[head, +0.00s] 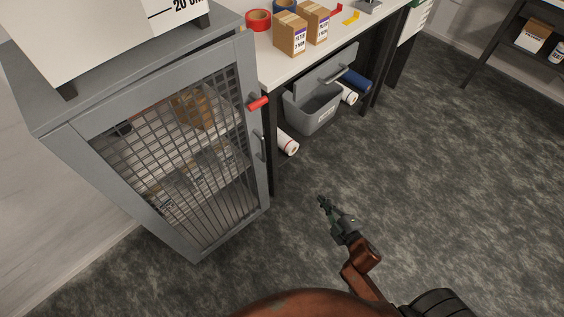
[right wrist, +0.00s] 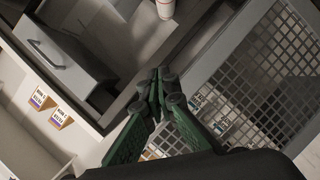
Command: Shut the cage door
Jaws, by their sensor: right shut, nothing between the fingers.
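The cage door (head: 255,180) is a grey frame with dark wire mesh on the front of the grey cage at left in the head view. It looks flush or nearly flush with the cage; I cannot tell whether a small gap remains. It has a red latch lever (head: 258,103) and a grey pull handle (head: 259,146) on its right edge. The mesh also shows at right in the right wrist view (right wrist: 275,72). My right gripper (head: 322,200) is shut and empty, above the floor to the right of the door and apart from it; its green fingers (right wrist: 162,78) meet. My left gripper is out of view.
A white-topped bench (head: 290,65) stands right of the cage, with boxes (head: 290,34) and a red tape roll (head: 258,20) on it. A dark shelf (head: 500,40) stands far right. The floor between is clear.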

